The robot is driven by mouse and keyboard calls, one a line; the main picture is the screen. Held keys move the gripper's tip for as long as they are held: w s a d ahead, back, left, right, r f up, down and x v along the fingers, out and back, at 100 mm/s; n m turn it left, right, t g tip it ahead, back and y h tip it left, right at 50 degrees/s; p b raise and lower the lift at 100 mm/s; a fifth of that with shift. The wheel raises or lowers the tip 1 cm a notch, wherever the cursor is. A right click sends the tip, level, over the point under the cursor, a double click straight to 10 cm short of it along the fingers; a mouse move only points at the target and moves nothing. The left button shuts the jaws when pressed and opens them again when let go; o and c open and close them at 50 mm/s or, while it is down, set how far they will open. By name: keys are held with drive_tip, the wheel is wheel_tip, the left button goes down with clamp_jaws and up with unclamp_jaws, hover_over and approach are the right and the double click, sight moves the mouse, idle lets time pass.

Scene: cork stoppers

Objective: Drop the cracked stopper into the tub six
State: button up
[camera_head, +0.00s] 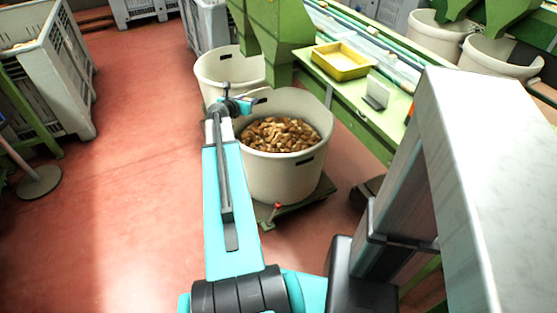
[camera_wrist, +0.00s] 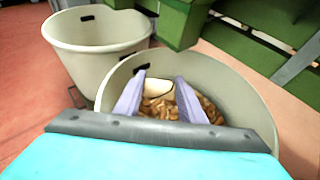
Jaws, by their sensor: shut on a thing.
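My gripper (camera_wrist: 160,80) is shut on a pale stopper (camera_wrist: 158,88), which shows between its two fingers with a dark line on it. In the head view my gripper (camera_head: 248,102) is over the left rim of a cream tub (camera_head: 280,172) heaped with brown corks. In the wrist view the same tub (camera_wrist: 245,95) lies below and beyond the fingers, with corks in it. The stopper cannot be made out in the head view. I cannot read a number on any tub.
A second cream tub (camera_head: 228,68) stands behind, next to a green chute (camera_head: 280,30). A green sorting table (camera_head: 390,115) with a yellow tray (camera_head: 342,60) is at right. Two more tubs (camera_head: 435,38) stand at far right.

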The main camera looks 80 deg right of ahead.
drive_tip(key=shift+f+b, duration=2.95)
drive_tip(key=o, duration=1.1)
drive_tip(key=shift+a, duration=0.1)
drive_tip(key=shift+p+v, duration=0.85)
drive_tip(key=shift+v, duration=6)
